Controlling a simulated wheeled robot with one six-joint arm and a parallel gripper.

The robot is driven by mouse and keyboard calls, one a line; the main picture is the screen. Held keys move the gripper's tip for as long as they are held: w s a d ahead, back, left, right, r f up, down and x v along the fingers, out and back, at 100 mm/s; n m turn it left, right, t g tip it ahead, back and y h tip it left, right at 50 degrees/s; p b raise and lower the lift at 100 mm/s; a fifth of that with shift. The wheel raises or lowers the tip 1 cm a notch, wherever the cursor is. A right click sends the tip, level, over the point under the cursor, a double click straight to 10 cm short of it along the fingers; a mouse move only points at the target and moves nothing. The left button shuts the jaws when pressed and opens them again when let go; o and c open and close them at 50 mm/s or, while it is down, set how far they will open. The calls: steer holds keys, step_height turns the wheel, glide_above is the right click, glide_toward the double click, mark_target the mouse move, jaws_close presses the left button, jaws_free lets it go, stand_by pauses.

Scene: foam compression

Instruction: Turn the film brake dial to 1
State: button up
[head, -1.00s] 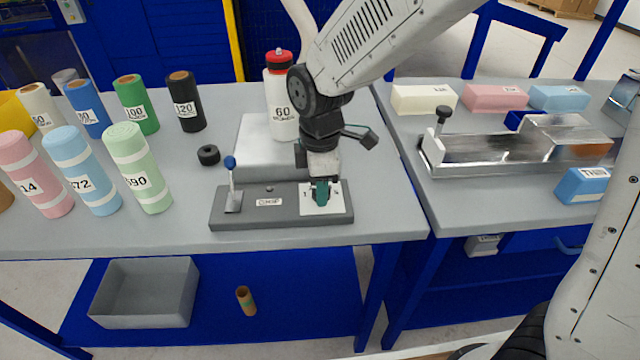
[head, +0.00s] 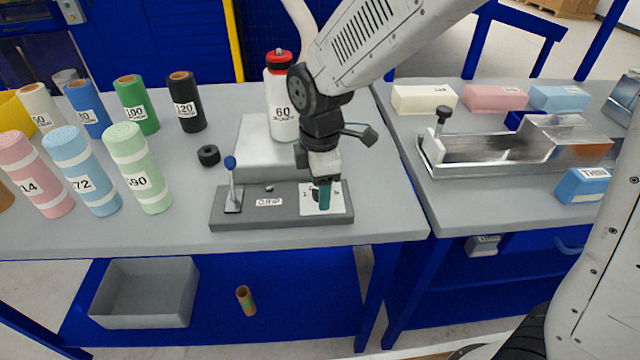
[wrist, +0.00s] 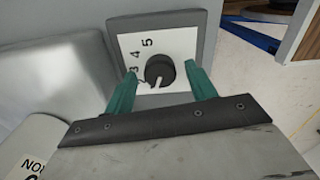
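The film brake dial (wrist: 159,70) is a black round knob with a white pointer on a white number plate (wrist: 180,42). In the wrist view its pointer points down toward my gripper; 5, 4 and 3 can be read, and a lower number is partly hidden by the left finger. My gripper (wrist: 160,70) has its two teal fingers open on either side of the dial, with gaps visible on both sides. In the head view my gripper (head: 324,193) points down over the plate (head: 334,205), and the dial is largely hidden behind the fingers.
The dial's plate sits at the right end of a dark grey base (head: 285,217) with a blue-knobbed lever (head: 231,170). A white bottle with a red cap (head: 281,90) stands behind. Rolls stand at the left; a metal tray fixture (head: 470,170) is on the right table.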

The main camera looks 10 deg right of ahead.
step_height(320, 180, up, 8)
steer(key=shift+f, duration=0.1)
stand_by(0.4)
stand_by(0.4)
